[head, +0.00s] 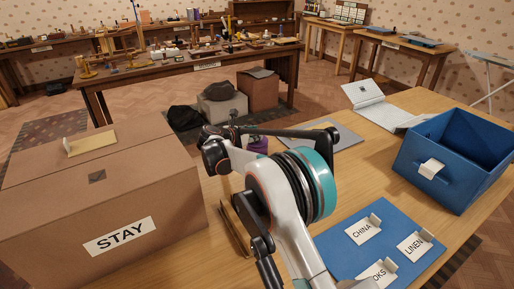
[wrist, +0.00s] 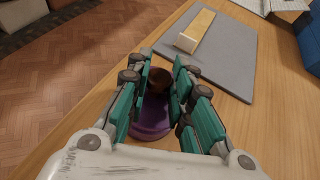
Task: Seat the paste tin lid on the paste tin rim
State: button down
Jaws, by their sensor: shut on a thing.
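My gripper (wrist: 161,72) points down over the table's far edge, its teal fingers on either side of a dark brown round piece (wrist: 158,82). I take this piece to be the paste tin lid, though the fingers hide much of it. A purple round thing (wrist: 150,128), probably the paste tin, shows below and between the fingers in the wrist view. A bit of purple (head: 258,145) also shows behind my arm in the head view. The tin's rim is hidden, and I cannot tell whether lid and tin touch.
A grey mat (wrist: 225,65) with a pale wooden block (wrist: 195,30) lies beside the gripper. A cardboard box marked STAY (head: 60,215) stands at left. A blue bin (head: 420,165) and a blue label board (head: 345,245) are at right. Bare table lies between them.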

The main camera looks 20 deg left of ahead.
jog(key=shift+f, duration=0.45)
dwell(1.1)
jog(key=c, duration=1.6)
grip_release()
jog(key=shift+v, duration=1.05)
jog(key=shift+s+a+r, duration=0.1)
jog(key=shift+s+r, duration=0.05)
jog(key=shift+s, duration=0.15)
jog(key=shift+s+a+r, duration=0.1)
jog(key=shift+s+r, duration=0.05)
jog(key=shift+s, duration=0.2)
jog(key=o, duration=0.6)
jog(key=shift+c, duration=0.2)
